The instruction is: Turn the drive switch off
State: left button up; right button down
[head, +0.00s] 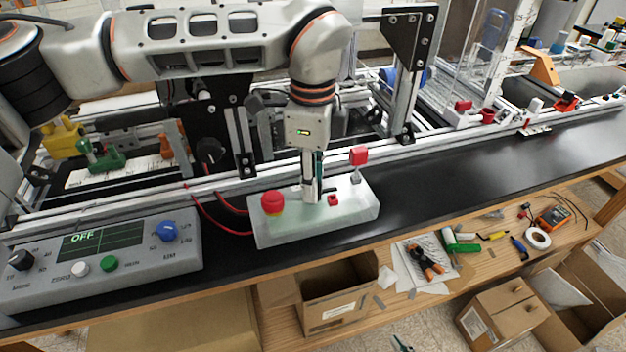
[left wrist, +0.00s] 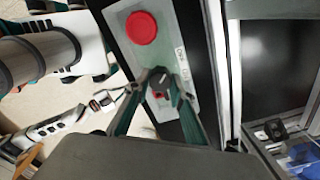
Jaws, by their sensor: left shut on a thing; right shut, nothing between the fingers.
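The pale switch box (head: 350,212) lies on the black bench top. It carries a red mushroom button (head: 273,202), also seen in the left wrist view (left wrist: 141,27). My left gripper (head: 311,200) points down at the middle of the box. In the left wrist view its fingers are shut on a small dark knob, the drive switch (left wrist: 160,84), beside printed lettering.
A grey control panel (head: 100,265) with a display reading OFF stands left of the box. Aluminium rails run behind. The bench right of the box is clear.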

pick_arm(q)
jog(key=shift+r+n, duration=0.1)
jog(key=shift+n, duration=0.2)
dwell(0.4)
jog(key=o, duration=1.1)
notch_tip(320, 180, up, 12)
